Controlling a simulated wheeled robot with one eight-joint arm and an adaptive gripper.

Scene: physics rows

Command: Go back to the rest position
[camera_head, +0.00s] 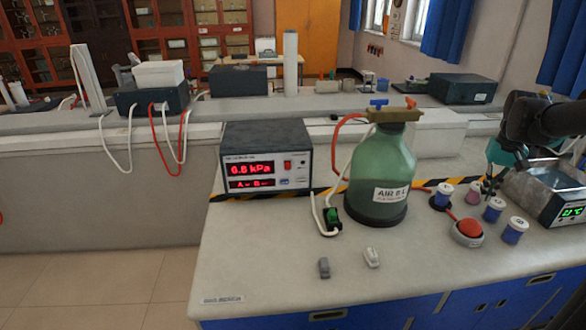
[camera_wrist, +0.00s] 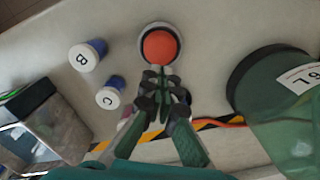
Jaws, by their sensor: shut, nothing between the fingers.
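My gripper (camera_head: 488,186) is shut and empty above the right part of the bench, among the small jars. In the wrist view its closed fingertips (camera_wrist: 162,76) point toward the red push button (camera_wrist: 160,46) in its round grey housing. In the head view the button (camera_head: 470,228) stands below and left of the fingers. From these views I cannot tell the exact gap between fingertips and button. My dark arm enters from the right edge in the head view.
A green bottle (camera_head: 380,170) stands left of my gripper, beside a pressure display box (camera_head: 265,158). Blue-and-white jars (camera_head: 493,209) surround the button. A metal bath (camera_head: 548,190) with a green readout is close on the right. The bench front left (camera_head: 260,260) is clear.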

